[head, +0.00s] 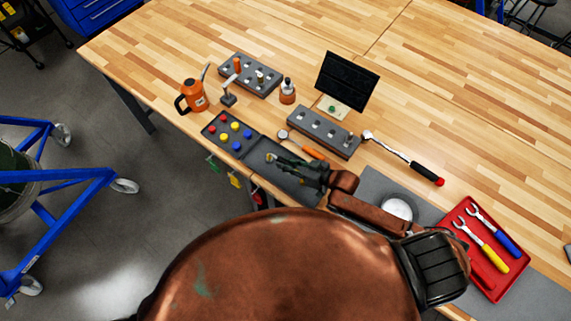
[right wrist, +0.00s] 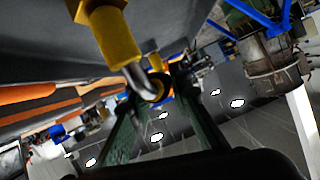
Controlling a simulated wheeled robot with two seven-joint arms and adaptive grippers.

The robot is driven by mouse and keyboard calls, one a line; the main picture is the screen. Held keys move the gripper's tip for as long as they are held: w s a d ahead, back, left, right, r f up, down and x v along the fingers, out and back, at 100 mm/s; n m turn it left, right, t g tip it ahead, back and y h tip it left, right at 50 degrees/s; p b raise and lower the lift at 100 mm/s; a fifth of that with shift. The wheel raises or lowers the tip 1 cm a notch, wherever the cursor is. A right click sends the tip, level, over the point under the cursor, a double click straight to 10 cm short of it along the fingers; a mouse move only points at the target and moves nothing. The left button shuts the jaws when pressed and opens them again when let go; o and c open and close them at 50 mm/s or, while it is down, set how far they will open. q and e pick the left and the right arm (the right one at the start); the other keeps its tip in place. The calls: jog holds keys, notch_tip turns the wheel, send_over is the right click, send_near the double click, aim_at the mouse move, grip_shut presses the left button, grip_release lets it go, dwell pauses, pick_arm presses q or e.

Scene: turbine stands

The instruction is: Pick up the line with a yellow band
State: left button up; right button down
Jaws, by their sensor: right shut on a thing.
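My right gripper (head: 283,159) is low over the grey tray near the table's front edge. In the right wrist view its two green fingers (right wrist: 162,92) are closed around the bent metal end of a line with a yellow band (right wrist: 120,38). The yellow part stands out beyond the fingertips, towards the top of that view. In the head view the gripper hides the held line, so I cannot tell there whether it is clear of the tray. My left gripper is not in view.
A dark tray with coloured knobs (head: 208,129) lies left of the grey tray (head: 255,160). An orange-handled tool (head: 308,145) and a grey block with holes (head: 322,133) are close behind. A red tray (head: 480,268) with wrenches is at right. Coloured tags hang at the table edge.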

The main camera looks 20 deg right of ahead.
aim_at(286, 162)
jog(key=shift+r, duration=0.2)
jog(key=shift+r, duration=0.2)
notch_tip(286, 162, up, 2)
jog(key=shift+r, duration=0.15)
jog(key=s+a+r+b, duration=0.1)
jog(key=s+r, duration=0.9)
jog(key=s, duration=0.4)
jog(key=c, duration=2.3)
grip_release()
grip_shut()
